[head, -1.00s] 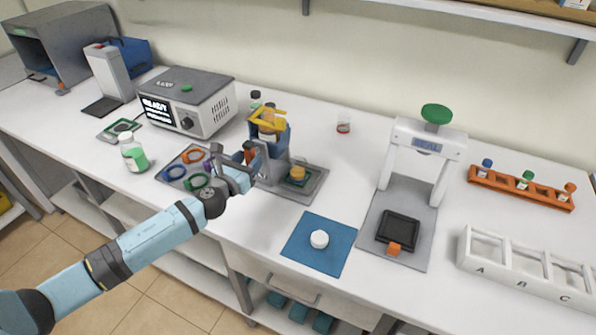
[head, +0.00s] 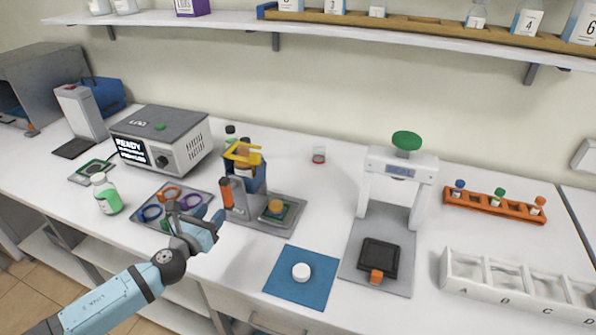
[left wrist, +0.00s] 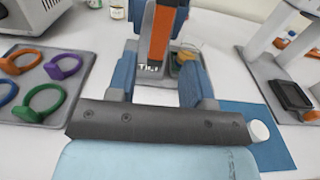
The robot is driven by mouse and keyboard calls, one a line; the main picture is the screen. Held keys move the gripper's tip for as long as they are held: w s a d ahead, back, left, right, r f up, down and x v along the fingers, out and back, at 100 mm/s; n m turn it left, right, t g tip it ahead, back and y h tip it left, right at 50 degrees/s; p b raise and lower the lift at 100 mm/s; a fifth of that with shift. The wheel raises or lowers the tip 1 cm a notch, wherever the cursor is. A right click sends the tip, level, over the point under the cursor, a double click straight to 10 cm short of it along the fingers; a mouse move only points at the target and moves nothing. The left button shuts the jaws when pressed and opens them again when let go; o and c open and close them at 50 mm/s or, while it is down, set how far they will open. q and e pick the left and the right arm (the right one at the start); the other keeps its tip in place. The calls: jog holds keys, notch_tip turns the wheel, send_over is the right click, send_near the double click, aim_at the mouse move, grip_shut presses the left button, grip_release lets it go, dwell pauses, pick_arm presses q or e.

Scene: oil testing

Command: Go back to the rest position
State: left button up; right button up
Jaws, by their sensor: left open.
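My left gripper (head: 194,218) is open and empty above the front of the bench, near the ring tray (head: 158,222) and the small grey station (head: 278,218). In the left wrist view its two blue fingers (left wrist: 160,88) stand apart, with an orange and grey upright (left wrist: 160,40) of the station visible between and beyond them. My right gripper is in neither view.
The ring tray holds several coloured rings. A blue mat (head: 290,288) with a white cap (head: 301,271) lies to the right. A white press-like frame (head: 397,172), a white lettered rack (head: 500,284) and an orange vial rack (head: 480,203) stand farther right. A shelf (head: 330,38) runs above.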

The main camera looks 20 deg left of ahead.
pick_arm(q)
jog(key=s+d+f+n+g, duration=0.2)
jog(key=s+d+n+g, duration=0.25)
jog(key=s+n, duration=0.65)
jog(key=s+d+f+n+g, duration=0.1)
jog(key=s+d+n+g, duration=0.3)
jog(key=s+n, duration=0.7)
jog(key=s+d+f+n+g, duration=0.2)
jog(key=s+n+g, duration=0.4)
jog(key=s+n, duration=0.5)
jog(key=w+d+f+t+h+p, duration=0.1)
jog(key=w+d+f+t, duration=0.2)
jog(key=f, duration=0.3)
jog(key=w+d+f+n+t+h+p, duration=0.1)
jog(key=w+d+f+t, duration=0.2)
jog(key=w+f+t, duration=0.1)
jog(key=shift+w+d+f, duration=0.3)
jog(key=shift+w+f, duration=0.25)
jog(key=shift+f, duration=0.35)
